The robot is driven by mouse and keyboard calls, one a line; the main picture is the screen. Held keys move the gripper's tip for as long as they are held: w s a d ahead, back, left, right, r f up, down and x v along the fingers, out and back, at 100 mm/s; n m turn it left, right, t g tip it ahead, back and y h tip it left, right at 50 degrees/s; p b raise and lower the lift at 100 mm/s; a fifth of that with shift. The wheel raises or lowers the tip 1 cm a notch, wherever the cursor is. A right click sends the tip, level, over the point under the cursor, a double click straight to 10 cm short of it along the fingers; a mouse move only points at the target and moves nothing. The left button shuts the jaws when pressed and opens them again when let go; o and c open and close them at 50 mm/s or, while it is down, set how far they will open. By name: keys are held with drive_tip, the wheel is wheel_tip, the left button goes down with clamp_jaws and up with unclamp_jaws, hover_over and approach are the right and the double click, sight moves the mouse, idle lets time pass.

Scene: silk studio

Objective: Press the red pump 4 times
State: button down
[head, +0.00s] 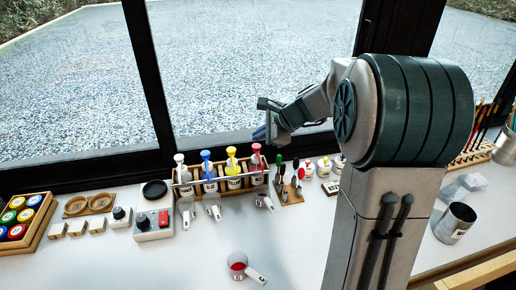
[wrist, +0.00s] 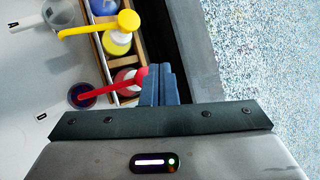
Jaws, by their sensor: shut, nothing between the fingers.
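The red pump (head: 256,149) tops the rightmost bottle in a wooden rack (head: 218,187) on the white table. In the wrist view the red pump (wrist: 112,87) shows its long spout pointing left over a small cup (wrist: 82,95) with dark contents. My gripper (head: 262,133) is shut and empty, just above the red pump in the head view. In the wrist view my gripper's blue fingertips (wrist: 158,72) are right beside the red pump head and overlap its edge; I cannot tell whether they touch.
White (head: 180,158), blue (head: 206,155) and yellow (head: 231,152) pumps stand left of the red one. Labelled cups sit in front of the rack. A cup with red contents (head: 238,262) stands nearer. A window frame (head: 90,165) runs close behind. The front table is mostly clear.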

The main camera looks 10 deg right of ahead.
sight(260, 147)
wheel_tip(260, 147, up, 6)
drive_tip(key=p, duration=0.4)
drive_tip(key=shift+p, duration=0.4)
idle(2.4)
wheel_tip(260, 147, down, 6)
drive_tip(key=m+p, duration=0.1)
drive_tip(key=m, duration=0.8)
drive_tip(key=m+p, duration=0.1)
drive_tip(key=m, duration=0.9)
drive_tip(key=shift+s+a+t+h, duration=0.1)
drive_tip(key=shift+t+h, duration=0.2)
drive_tip(key=shift+h, duration=0.1)
idle(1.6)
